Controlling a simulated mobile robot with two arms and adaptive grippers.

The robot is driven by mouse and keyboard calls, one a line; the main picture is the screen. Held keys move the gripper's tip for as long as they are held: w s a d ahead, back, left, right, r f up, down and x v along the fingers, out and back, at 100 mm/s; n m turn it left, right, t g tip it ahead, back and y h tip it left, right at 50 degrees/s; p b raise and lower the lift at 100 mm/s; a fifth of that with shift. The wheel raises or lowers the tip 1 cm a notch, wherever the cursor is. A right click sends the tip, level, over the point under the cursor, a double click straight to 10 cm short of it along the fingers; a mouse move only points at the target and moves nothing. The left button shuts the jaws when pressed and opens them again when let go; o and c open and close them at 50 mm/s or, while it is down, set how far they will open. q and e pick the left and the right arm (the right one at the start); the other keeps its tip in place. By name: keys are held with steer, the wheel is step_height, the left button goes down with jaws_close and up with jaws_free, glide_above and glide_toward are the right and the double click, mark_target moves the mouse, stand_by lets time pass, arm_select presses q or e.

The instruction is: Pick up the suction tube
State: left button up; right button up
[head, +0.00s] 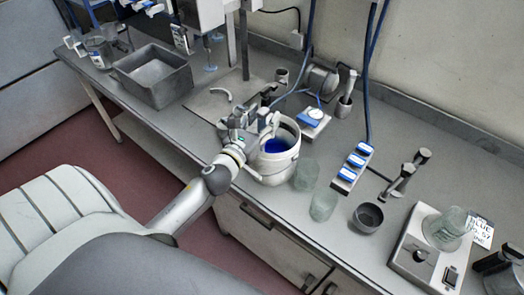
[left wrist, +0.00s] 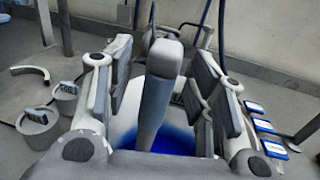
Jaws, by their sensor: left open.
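A pale grey rod with a thicker top (left wrist: 155,95) stands tilted in a white bucket of blue liquid (head: 277,158); it looks like the suction tube, though I cannot be certain. My left gripper (head: 258,120) is above the bucket's back left rim. In the left wrist view its two open fingers stand on either side of the rod, with visible gaps, so the rod is not gripped. The rod's lower end is hidden in the blue liquid. In the head view the gripper hides most of the rod. My right gripper is not in view.
A curved pale piece (head: 221,95) lies on a mat behind the gripper. Two greenish beakers (head: 323,205) and a dark bowl (head: 367,216) stand right of the bucket. A grey basin (head: 153,78) sits at the left.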

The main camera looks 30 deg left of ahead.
arm_select(q)
jaws_close()
stand_by(0.5)
step_height(320, 180, up, 10)
steer(key=shift+f+p, duration=0.25)
steer(key=shift+p, duration=0.4)
steer(key=shift+r+p, duration=0.45)
steer(key=shift+r, duration=0.25)
step_height(320, 180, up, 5)
steer(key=p, duration=0.5)
steer(key=shift+p, duration=0.35)
steer(key=shift+r, duration=0.1)
